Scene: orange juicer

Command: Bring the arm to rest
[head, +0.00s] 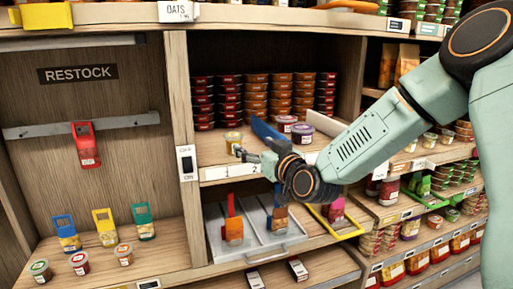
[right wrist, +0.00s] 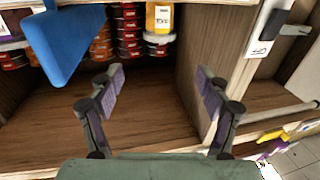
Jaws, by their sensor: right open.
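My right arm (head: 365,140) reaches in from the right in the head view, across the front of the shelves. Its gripper (head: 246,154) is in front of the middle shelf, near a small yellow cup (head: 233,138) and a blue panel (head: 266,132). In the right wrist view my right gripper (right wrist: 160,88) has its two fingers spread wide with nothing between them. The blue panel (right wrist: 60,45) is beyond the left finger, and the yellow cup (right wrist: 158,22) is beyond the gap. My left gripper is not in view.
Stacked tubs (head: 281,95) stand on the middle shelf. Below are grey trays (head: 262,238) with pouches. A red scoop-like container (head: 85,146) hangs under the RESTOCK sign (head: 77,73). Pouches and cups stand at lower left. A stocked shelf unit (head: 430,160) is at right.

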